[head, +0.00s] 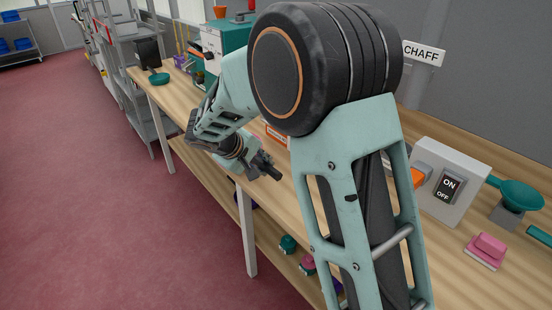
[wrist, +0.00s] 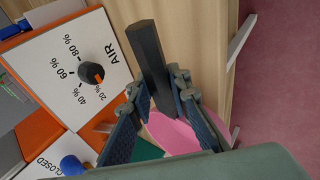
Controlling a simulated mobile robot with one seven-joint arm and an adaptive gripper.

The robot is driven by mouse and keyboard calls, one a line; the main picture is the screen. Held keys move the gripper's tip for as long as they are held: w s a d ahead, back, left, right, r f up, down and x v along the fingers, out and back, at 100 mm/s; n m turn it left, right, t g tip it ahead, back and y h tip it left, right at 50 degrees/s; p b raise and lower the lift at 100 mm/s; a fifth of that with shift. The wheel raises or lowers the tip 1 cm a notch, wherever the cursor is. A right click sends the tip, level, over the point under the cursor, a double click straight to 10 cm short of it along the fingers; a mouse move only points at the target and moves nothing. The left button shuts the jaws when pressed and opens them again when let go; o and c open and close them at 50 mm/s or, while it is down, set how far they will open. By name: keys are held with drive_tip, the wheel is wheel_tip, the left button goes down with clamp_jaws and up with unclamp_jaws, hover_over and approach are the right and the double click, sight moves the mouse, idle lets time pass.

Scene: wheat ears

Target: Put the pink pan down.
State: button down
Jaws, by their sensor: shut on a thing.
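The pink pan (wrist: 180,132) shows in the wrist view as a pink disc, partly hidden behind my fingers and wrist. A dark bar-shaped handle (wrist: 150,62) rises between the fingers of my gripper (wrist: 163,103), which is shut on it. In the head view my gripper (head: 268,168) is near the front edge of the wooden bench (head: 180,92), and the pan's disc cannot be made out there. I cannot tell whether the pan touches the bench top.
A white AIR dial panel (wrist: 82,68) stands beside my gripper, with orange parts (wrist: 35,138) and a green surface (wrist: 147,151) nearby. Bare bench lies around the handle, up to the front edge. An ON/OFF box (head: 447,186) and a pink block (head: 488,247) stand at right.

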drive_tip(key=w+d, duration=0.2)
drive_tip(key=w+d+p, duration=0.1)
drive_tip(key=w+d, duration=0.1)
drive_tip(key=w, duration=0.1)
drive_tip(key=shift+w+d+f+p, duration=0.15)
drive_tip(key=shift+w+f, duration=0.05)
drive_tip(key=shift+f, duration=0.7)
drive_tip(key=shift+w+d+f+p, duration=0.15)
drive_tip(key=shift+f, duration=0.7)
drive_tip(key=shift+f, duration=0.15)
drive_tip(key=c, duration=1.8)
unclamp_jaws()
drive_tip(key=v, duration=1.2)
drive_tip(key=shift+b, duration=0.3)
drive_tip(key=shift+s+d, duration=0.1)
